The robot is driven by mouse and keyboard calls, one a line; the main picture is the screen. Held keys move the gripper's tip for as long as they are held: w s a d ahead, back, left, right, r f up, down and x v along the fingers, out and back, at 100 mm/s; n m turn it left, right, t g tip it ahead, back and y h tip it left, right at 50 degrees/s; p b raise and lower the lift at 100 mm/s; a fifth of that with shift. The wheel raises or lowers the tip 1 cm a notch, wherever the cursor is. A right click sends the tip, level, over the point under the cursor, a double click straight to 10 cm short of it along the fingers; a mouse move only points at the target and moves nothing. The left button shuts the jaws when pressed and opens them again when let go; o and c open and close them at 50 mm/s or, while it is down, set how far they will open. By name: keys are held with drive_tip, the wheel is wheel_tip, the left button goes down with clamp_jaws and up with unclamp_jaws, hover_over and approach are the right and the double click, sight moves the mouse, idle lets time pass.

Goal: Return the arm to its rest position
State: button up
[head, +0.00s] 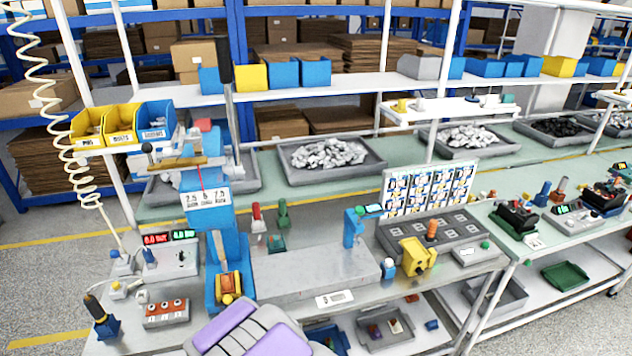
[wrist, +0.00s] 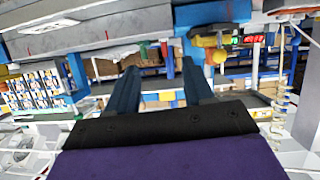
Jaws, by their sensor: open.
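My gripper (wrist: 160,80) shows in the wrist view as two dark blue fingers, set apart with nothing between them. A black and purple part of my own arm fills the bottom of that view. In the head view, my arm (head: 248,330) is a grey and purple shape low at the bottom edge, in front of the workbench (head: 300,275); the fingers cannot be made out there. The blue test press (head: 226,255) stands on the bench just beyond my arm. The wrist view shows the bench upside down along its top, with the press (wrist: 205,45) at the upper right.
A red-buttoned box (head: 166,313) and a meter box (head: 172,262) sit left of the press. A yellow device (head: 417,257) and a dark slotted tray (head: 440,235) sit to the right. A coiled cable (head: 62,130) hangs at left. The bench's middle plate is bare.

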drive_tip(key=s+d+r+m+g+h, duration=0.1)
drive_tip(key=s+d+r+g, duration=0.35)
drive_tip(key=d, duration=0.25)
drive_tip(key=s+d+r+m+g+h, duration=0.1)
drive_tip(key=s+d+r+m+g, duration=0.1)
drive_tip(key=s+d+r+g, duration=0.5)
drive_tip(key=s+d+r, duration=0.2)
drive_tip(key=s, duration=0.4)
drive_tip(key=s+d+r+g+b, duration=0.1)
drive_tip(key=s+d+r, duration=0.3)
drive_tip(key=s+d, duration=0.2)
drive_tip(key=s+d+r+g+h, duration=0.1)
drive_tip(key=s+d+r, duration=0.3)
drive_tip(key=s, duration=0.6)
drive_tip(key=shift+s+d+g+b, duration=0.35)
drive_tip(key=shift+d+g, duration=0.2)
drive_tip(key=shift+g, duration=0.3)
drive_tip(key=shift+a, duration=0.1)
